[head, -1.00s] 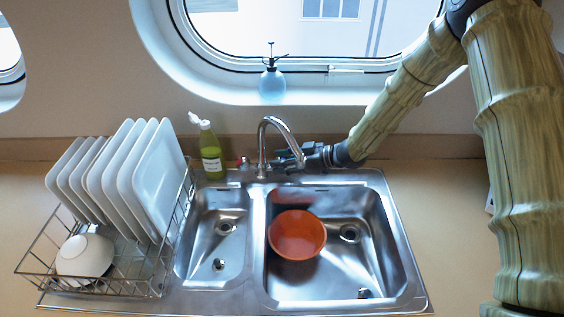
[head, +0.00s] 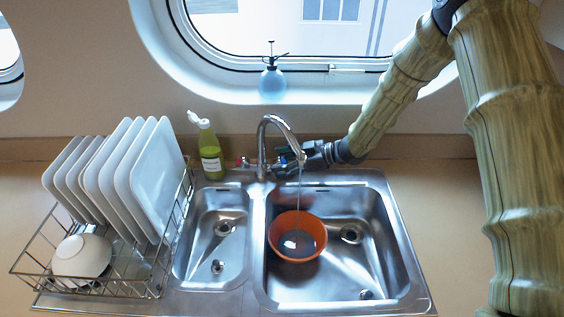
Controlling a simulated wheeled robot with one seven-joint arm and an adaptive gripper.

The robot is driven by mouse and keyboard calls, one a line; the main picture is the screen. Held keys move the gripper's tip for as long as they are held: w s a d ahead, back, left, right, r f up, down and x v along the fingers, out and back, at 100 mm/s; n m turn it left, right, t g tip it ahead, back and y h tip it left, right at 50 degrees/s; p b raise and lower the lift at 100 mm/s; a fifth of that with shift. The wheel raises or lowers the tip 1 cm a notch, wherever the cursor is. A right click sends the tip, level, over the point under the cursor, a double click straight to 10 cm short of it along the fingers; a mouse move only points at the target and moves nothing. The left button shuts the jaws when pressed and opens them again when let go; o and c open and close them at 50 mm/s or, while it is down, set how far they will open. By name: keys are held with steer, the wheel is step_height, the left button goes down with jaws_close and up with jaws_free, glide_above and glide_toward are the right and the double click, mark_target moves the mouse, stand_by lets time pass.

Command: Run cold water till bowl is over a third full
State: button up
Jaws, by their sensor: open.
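An orange bowl (head: 318,238) stands upright in the right basin of the steel sink. The chrome faucet (head: 263,140) arches over that basin. A thin stream of water (head: 299,185) falls from its spout into the bowl. Water (head: 297,243) covers the bowl's bottom with a bright glint on it; its exact depth is hard to judge. A red tap handle (head: 240,162) shows left of the faucet base. My gripper (head: 288,159) is open just right of the faucet base, behind the spout. The handle on that side is mostly hidden by the gripper, so contact cannot be told.
A wire rack (head: 95,284) with white plates (head: 150,180) and a white bowl (head: 82,256) stands left of the sink. A green bottle (head: 210,155) stands behind the empty left basin (head: 205,262). A blue spray bottle (head: 272,82) sits on the porthole sill.

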steer(key=v, duration=1.2)
steer(key=shift+f, duration=0.1)
stand_by(6.7)
